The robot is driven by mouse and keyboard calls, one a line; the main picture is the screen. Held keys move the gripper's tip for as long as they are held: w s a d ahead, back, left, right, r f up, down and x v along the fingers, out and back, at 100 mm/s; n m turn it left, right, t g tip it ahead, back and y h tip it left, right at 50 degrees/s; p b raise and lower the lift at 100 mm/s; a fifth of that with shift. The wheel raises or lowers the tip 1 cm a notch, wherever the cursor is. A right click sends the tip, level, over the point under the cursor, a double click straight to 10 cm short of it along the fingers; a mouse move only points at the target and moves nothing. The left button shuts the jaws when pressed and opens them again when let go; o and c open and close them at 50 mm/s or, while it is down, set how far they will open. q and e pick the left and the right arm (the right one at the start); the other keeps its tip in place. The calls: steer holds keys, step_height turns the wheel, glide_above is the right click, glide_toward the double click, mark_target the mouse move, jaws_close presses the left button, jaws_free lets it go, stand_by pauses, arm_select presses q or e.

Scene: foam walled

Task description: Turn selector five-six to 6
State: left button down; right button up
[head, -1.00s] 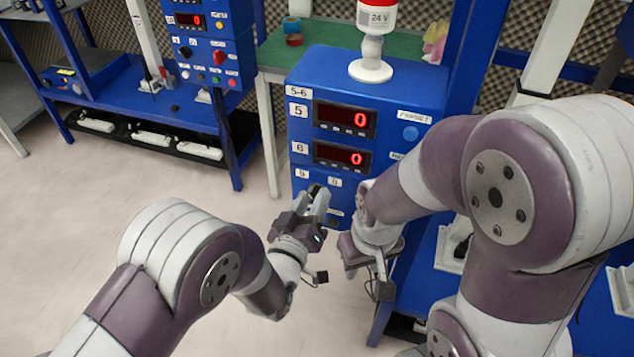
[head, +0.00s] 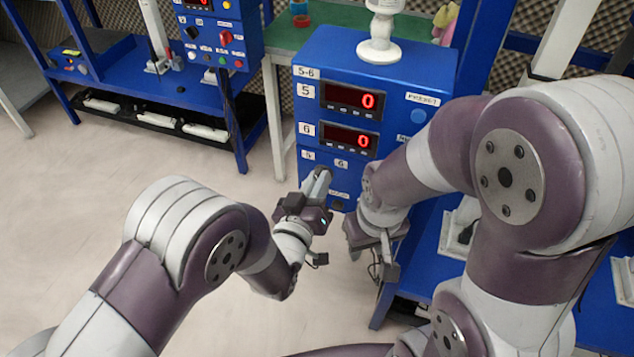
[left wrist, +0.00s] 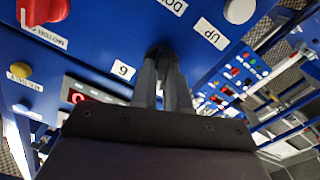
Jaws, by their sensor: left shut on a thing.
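The blue panel box marked 5-6 (head: 383,77) stands ahead, with labels 5 and 6 above the selector spot. The selector, a dark round knob (left wrist: 161,51), shows only in part in the left wrist view, behind my fingers. The label 6 (left wrist: 123,70) is beside it. My left gripper (head: 318,181) reaches the lower panel face; its fingers also show in the left wrist view (left wrist: 163,80), close together on the knob. The knob's pointer is hidden. My right gripper (head: 370,236) hangs before the box's lower right; its fingers cannot be made out.
The displays (head: 352,98) for 5 and 6 both read 0. The left wrist view shows a red knob (left wrist: 42,10), a yellow button (left wrist: 20,70) and a grey button (left wrist: 239,10). A second blue panel (head: 217,40) stands at the back left. Open floor lies left.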

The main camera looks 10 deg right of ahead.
arm_select(q)
steer(key=m, duration=1)
steer(key=shift+s+d+b, duration=0.1)
steer(key=shift+d+b, duration=0.05)
steer(key=shift+b, duration=0.25)
steer(key=shift+m, duration=0.4)
steer(key=c, duration=1.1)
jaws_free()
